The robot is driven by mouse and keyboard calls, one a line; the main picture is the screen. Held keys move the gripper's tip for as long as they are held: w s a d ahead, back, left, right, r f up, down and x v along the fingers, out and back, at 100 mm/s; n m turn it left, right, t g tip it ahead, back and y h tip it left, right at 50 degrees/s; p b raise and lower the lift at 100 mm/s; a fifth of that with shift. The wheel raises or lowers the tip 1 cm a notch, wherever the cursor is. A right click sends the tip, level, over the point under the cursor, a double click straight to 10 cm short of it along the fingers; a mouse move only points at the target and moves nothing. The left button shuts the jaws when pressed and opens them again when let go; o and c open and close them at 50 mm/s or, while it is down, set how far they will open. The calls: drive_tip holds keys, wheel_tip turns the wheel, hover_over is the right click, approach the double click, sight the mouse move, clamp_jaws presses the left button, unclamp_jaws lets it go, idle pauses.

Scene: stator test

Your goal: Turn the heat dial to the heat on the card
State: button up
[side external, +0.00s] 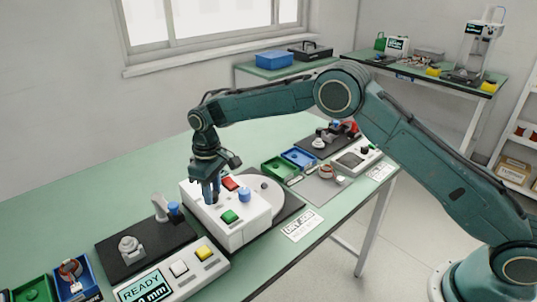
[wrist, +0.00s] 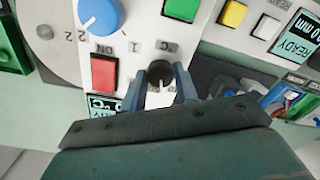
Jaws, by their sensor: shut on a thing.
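The heat dial (wrist: 160,72) is a small black knob on a white control box (side external: 239,227), with a "°C" label beside it in the wrist view. My gripper (side external: 212,197) points down at the box, and its two blue fingers stand on either side of the dial, shut on it. The dial is hidden by my fingers in the side view. Its scale is partly covered in the wrist view, and I cannot read its setting. A display marked °C (wrist: 101,106) is partly cut off by my gripper. The white card (side external: 302,226) lies in front of the box; its heat is too small to read.
The box also carries a red button (side external: 229,184), a blue knob (side external: 244,194) and a green button (side external: 229,216), all close to my fingers. A round grey plate (side external: 265,186) adjoins it. A READY-display unit (side external: 172,272) stands at the front left. Bare green table lies behind.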

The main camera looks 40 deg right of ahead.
sight(214, 193)
drive_tip(key=shift+r+m, duration=0.1)
drive_tip(key=shift+m, duration=1.5)
drive_tip(key=o, duration=1)
drive_tip(key=shift+d+r, duration=0.2)
drive_tip(key=shift+r, duration=6.7)
